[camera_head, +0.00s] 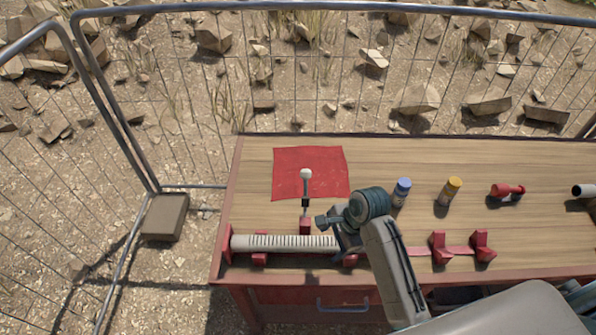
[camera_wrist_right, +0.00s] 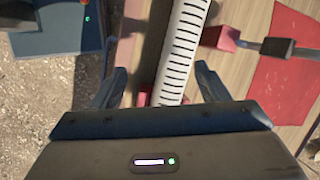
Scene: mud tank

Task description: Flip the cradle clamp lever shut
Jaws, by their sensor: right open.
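The clamp lever is a dark rod with a white knob (camera_head: 306,174), rising from a red clamp block (camera_head: 305,227) behind the cradle. Its exact tilt is hard to tell. A pale slotted tube (camera_head: 280,242) lies lengthwise in red cradle supports (camera_head: 259,259). My right gripper (camera_head: 334,236) is at the tube's right end, to the right of the lever. In the right wrist view the gripper (camera_wrist_right: 160,78) is open, with the tube (camera_wrist_right: 184,45) showing between its fingers; contact cannot be told. The clamp block (camera_wrist_right: 221,38) and lever rod (camera_wrist_right: 275,47) lie to the right there.
A red cloth (camera_head: 290,165) lies behind the lever on the wooden bench (camera_head: 405,155). A blue-capped bottle (camera_head: 402,192), a yellow-capped bottle (camera_head: 449,191) and a red object (camera_head: 507,190) stand to the right. Empty red supports (camera_head: 438,248) sit at the front right. A wire fence surrounds the bench.

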